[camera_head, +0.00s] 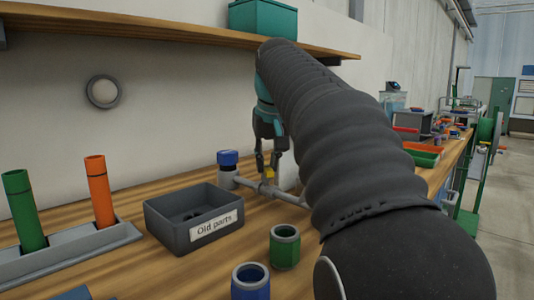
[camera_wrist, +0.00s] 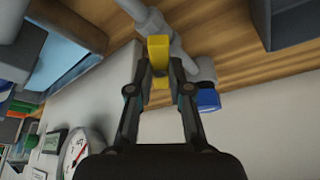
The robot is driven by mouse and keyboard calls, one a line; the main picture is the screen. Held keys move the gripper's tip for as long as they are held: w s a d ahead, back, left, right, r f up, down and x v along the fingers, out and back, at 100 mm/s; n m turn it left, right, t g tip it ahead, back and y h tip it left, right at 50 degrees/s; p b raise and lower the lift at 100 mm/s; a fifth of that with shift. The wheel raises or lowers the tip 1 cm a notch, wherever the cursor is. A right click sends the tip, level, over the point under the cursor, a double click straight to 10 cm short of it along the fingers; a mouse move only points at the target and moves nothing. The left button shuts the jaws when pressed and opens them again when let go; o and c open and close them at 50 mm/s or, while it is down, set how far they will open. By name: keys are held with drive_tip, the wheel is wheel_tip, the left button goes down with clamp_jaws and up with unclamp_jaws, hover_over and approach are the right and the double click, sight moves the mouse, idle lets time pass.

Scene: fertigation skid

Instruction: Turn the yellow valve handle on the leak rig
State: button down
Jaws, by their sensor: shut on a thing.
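The yellow valve handle (camera_wrist: 158,50) sits on the grey pipe of the leak rig in the wrist view. My gripper (camera_wrist: 159,82) is shut on the handle, its two fingers on either side of it. In the head view the handle (camera_head: 268,173) is a small yellow spot below my gripper (camera_head: 267,160). The leak rig's grey pipe (camera_head: 249,183) runs along the bench, with a blue cap (camera_head: 228,157) at its left end. The blue cap also shows in the wrist view (camera_wrist: 207,99). My arm hides the right part of the rig.
A grey "Old parts" bin (camera_head: 177,235) stands left of the rig. A green cylinder (camera_head: 285,247) and a blue one (camera_head: 250,281) stand in front. A holder (camera_head: 75,254) carries green and orange tubes at left. A wooden shelf (camera_head: 130,22) hangs above.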

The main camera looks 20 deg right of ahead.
drive_tip(key=n, duration=0.1)
drive_tip(key=n+y+p, duration=0.1)
drive_tip(key=n, duration=0.1)
drive_tip(key=shift+d+r+n, duration=0.1)
drive_tip(key=shift+d+n, duration=0.1)
drive_tip(key=shift+n, duration=0.1)
drive_tip(key=shift+w+n+y, duration=0.1)
drive_tip(key=shift+n+y, duration=0.7)
drive_tip(key=shift+n, duration=0.7)
drive_tip(key=c, duration=1.1)
unclamp_jaws()
drive_tip(key=shift+d, duration=0.1)
drive_tip(key=v, duration=1.1)
drive_tip(key=shift+d+r, duration=0.1)
drive_tip(key=shift+r, duration=0.3)
